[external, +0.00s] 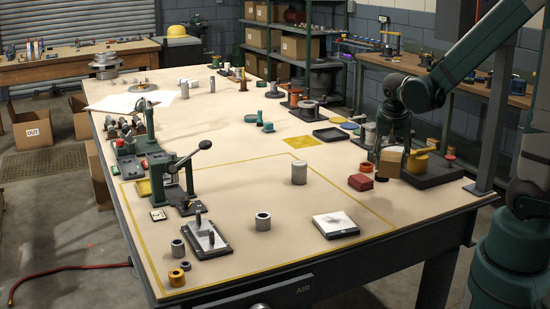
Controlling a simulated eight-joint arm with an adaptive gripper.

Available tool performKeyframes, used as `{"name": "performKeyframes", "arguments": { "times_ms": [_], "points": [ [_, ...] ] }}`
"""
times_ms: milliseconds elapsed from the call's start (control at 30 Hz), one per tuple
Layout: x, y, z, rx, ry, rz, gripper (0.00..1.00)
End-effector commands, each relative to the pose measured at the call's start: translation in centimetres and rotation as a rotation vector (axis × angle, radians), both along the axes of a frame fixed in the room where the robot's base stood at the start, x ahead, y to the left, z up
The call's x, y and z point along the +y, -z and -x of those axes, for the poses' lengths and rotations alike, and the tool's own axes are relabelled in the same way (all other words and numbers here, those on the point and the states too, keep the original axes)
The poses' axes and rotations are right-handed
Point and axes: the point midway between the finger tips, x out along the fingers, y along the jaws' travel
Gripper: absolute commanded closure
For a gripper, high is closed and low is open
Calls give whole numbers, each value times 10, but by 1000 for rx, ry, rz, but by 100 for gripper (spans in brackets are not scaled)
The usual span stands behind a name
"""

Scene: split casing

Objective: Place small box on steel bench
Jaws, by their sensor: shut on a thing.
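My gripper (390,150) points down at the right side of the large bench and is shut on the small tan cardboard box (390,164). The box hangs at its fingertips, partly covered by them. It appears beside or over the left end of a dark tray; I cannot tell whether it touches anything below. The steel bench (265,205) has a wide beige top with a yellow outlined area and a dark frame.
A dark tray (440,179) with yellow parts lies right of the box. A lever press (178,178) stands further left. The middle of the outlined area is mostly clear.

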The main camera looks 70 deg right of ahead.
Motion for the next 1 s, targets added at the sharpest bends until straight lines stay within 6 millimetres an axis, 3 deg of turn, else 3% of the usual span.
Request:
{"name": "performKeyframes", "arguments": {
  "times_ms": [100, 233, 733, 1000],
  "points": [
    [5, 3, 17, -1, 15, 1, 80],
    [7, 4, 24, 0, 23, 1, 80],
    [7, 7, 25, 0, 26, 1, 80],
    [6, 30, 25, -1, 26, 1, 80]
  ]
}}
